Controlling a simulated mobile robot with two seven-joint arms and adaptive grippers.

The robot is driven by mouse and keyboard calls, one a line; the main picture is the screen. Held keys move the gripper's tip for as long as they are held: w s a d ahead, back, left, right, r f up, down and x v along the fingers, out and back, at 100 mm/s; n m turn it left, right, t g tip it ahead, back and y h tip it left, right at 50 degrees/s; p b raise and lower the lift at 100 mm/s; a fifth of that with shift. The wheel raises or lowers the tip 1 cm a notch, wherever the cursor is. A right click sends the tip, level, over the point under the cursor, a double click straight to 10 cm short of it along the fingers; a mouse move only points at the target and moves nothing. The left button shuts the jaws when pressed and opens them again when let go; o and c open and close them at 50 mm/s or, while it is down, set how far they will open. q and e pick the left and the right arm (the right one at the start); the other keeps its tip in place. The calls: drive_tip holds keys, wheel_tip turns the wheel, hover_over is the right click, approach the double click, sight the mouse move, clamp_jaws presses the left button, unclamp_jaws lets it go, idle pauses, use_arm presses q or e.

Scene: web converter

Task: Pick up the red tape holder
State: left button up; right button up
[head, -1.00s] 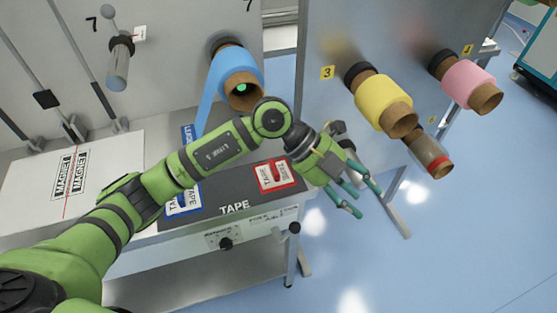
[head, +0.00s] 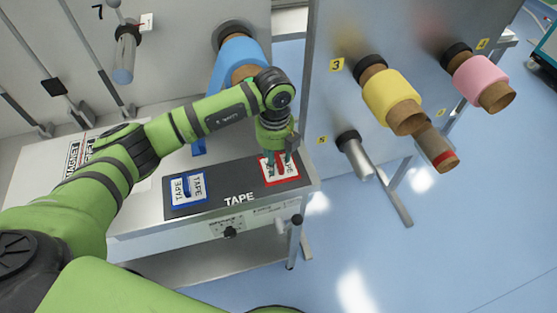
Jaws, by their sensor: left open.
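The red tape holder (head: 291,177) is a red-framed piece with a white "TAPE" label. It sits at the right end of the dark panel (head: 239,183) marked "TAPE". My left gripper (head: 275,168) points down right over it, with its fingers open around the middle of the holder. The gripper hides the holder's upper left part. I cannot tell whether the fingers touch it. My right gripper does not show.
A blue tape holder (head: 188,202) lies at the panel's left end. A blue roll (head: 236,52) hangs just behind my left wrist. A yellow roll (head: 391,97), a pink roll (head: 479,80) and a bare metal spindle (head: 355,156) stick out of the machine at right.

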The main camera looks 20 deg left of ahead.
use_arm(q)
drive_tip(key=shift+d+f, duration=0.1)
drive_tip(key=shift+f, duration=0.05)
drive_tip(key=shift+c, duration=0.4)
clamp_jaws()
